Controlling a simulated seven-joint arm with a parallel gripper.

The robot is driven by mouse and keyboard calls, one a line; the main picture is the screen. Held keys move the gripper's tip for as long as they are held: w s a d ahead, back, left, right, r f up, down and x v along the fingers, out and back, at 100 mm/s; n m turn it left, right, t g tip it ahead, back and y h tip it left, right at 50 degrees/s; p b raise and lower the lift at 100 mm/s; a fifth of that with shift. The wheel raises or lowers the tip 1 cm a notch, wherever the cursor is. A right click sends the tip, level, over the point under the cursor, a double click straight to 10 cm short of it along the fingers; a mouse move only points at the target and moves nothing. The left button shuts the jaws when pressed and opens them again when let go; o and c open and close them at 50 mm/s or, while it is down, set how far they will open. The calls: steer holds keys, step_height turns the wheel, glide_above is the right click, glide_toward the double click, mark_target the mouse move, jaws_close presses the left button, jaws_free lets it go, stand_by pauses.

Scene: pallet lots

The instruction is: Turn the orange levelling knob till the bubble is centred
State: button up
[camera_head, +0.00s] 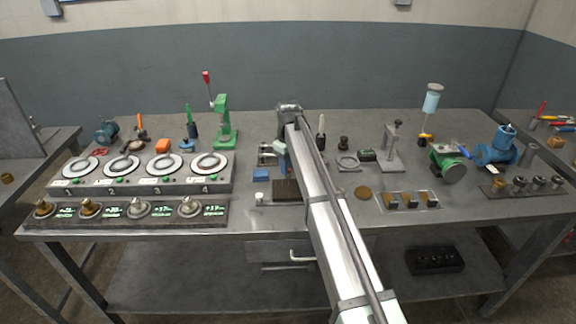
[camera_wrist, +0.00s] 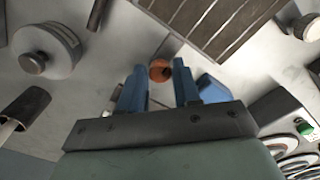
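A small round orange knob (camera_wrist: 159,69) shows in the wrist view, just beyond and between the two blue fingertips of my gripper (camera_wrist: 159,78). The fingers stand apart, with a visible gap on both sides, and I see no contact with the knob. In the head view my gripper (camera_head: 281,158) points down over the middle of the bench, and the knob cannot be made out there. No bubble can be made out in either view.
A blue block (camera_wrist: 212,88) lies close right of the fingers; it also shows in the head view (camera_head: 261,174). A dark grooved plate (camera_head: 286,189) is beside it. A row of dials (camera_head: 160,166) stands left.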

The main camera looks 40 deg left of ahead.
jaws_close()
steer(key=shift+m, duration=0.3)
steer(key=m, duration=0.3)
steer(key=shift+m, duration=2)
steer(key=shift+o, duration=2.2)
jaws_free()
